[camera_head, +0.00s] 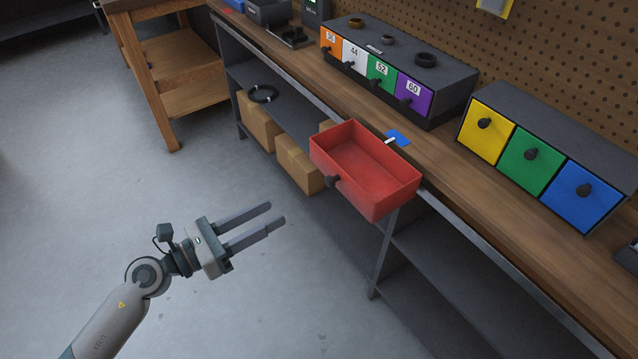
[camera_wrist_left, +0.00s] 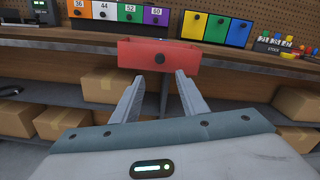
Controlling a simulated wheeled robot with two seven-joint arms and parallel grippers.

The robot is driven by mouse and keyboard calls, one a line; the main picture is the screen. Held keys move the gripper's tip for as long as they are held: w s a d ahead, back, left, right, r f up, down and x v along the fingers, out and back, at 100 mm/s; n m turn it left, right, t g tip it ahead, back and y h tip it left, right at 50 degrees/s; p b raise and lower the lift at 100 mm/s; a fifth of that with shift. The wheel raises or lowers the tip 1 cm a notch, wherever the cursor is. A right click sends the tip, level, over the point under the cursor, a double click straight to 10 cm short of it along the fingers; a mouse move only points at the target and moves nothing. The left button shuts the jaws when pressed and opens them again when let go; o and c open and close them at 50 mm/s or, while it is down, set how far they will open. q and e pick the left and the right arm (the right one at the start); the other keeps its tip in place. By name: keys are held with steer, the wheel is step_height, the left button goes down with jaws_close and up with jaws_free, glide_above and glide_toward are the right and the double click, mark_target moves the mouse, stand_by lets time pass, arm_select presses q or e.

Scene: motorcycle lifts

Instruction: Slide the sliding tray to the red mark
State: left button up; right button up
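A red open-topped tray (camera_head: 345,185) juts out over the front edge of the workbench, with a dark round knob (camera_head: 332,181) on its front face. It looks empty. It also shows in the left wrist view (camera_wrist_left: 135,53), with the knob between the fingertips in the picture. My left gripper (camera_head: 277,214) is open and empty, in front of the tray and apart from it, fingers pointing toward the bench. My right gripper is not in view.
A blue patch with a white strip (camera_head: 400,138) lies on the bench behind the tray. Drawer units with numbered fronts (camera_head: 385,62) and coloured fronts (camera_head: 533,155) stand on the bench. Cardboard boxes (camera_head: 298,165) sit on the shelf below. The floor in front is clear.

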mark_target(327, 184)
arm_select(q)
steer(key=p+x, duration=0.3)
steer(key=x, duration=1.1)
steer(key=shift+f, duration=0.1)
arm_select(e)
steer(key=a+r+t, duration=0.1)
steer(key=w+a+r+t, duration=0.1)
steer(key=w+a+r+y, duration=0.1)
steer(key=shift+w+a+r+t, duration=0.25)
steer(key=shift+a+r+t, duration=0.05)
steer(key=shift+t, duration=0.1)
arm_select(q)
jaws_close()
